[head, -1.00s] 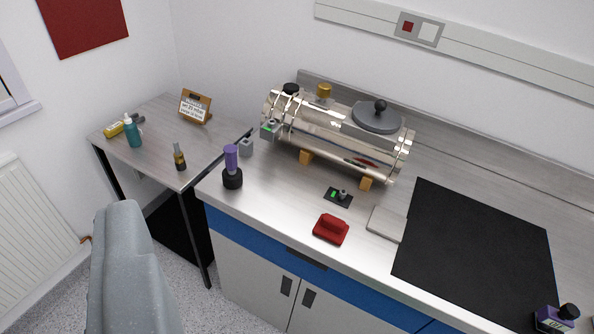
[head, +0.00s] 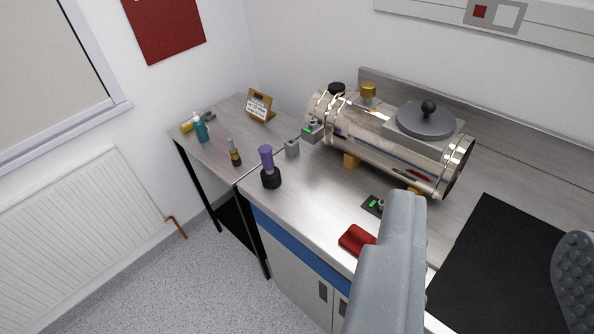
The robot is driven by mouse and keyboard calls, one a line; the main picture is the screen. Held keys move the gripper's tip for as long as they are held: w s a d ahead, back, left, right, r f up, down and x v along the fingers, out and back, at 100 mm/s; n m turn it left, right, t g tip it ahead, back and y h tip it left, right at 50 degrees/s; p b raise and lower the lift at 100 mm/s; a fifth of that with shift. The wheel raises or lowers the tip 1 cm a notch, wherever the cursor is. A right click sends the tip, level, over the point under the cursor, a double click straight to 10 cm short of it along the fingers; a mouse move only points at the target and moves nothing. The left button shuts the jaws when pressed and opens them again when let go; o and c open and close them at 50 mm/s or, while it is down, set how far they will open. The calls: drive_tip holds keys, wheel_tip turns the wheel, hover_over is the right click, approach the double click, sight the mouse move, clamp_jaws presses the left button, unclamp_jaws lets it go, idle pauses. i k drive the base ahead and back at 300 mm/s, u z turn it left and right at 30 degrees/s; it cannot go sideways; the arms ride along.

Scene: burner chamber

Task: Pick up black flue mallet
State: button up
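An upright tool with a purple handle and a round black head (head: 270,180) stands head-down near the workbench's left front corner. It looks like the black flue mallet. My gripper (head: 489,217) shows in the lower right. One smooth grey finger and one finger with a studded pad stand apart, with nothing seen between them. The gripper is well to the right of the mallet and not touching it. Its left finger hides part of the bench front and of a red block (head: 355,240).
A shiny metal cylinder chamber (head: 385,140) fills the bench's back. A side table (head: 215,150) at left holds bottles and a sign (head: 259,105). A black mat (head: 485,270) lies at right. Floor at lower left is clear.

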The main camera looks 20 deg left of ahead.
sight(270, 176)
drive_tip(key=z, duration=0.1)
drive_tip(key=i, duration=1)
drive_tip(key=u, duration=0.05)
